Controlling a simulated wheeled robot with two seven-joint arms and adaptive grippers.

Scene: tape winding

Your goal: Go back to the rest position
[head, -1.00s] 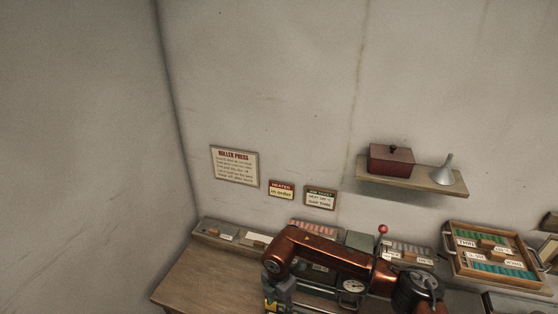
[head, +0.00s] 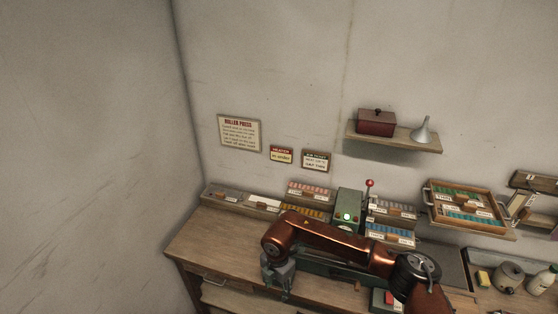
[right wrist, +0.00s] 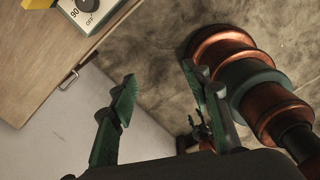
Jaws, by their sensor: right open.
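My right arm reaches in copper-coloured from the lower right of the head view, and its gripper (head: 278,282) hangs pointing down over the front left of the bench (head: 205,243). In the right wrist view the green fingers of the right gripper (right wrist: 160,75) stand wide apart with nothing between them. Beyond them are the floor and the bench's edge. My left gripper is not seen in the head view.
A green machine (head: 347,208) with a lit green lamp and a red-knobbed lever stands behind my arm. Label trays (head: 312,190) line the wall. A shelf (head: 395,137) holds a red box (head: 376,123) and a funnel (head: 422,130).

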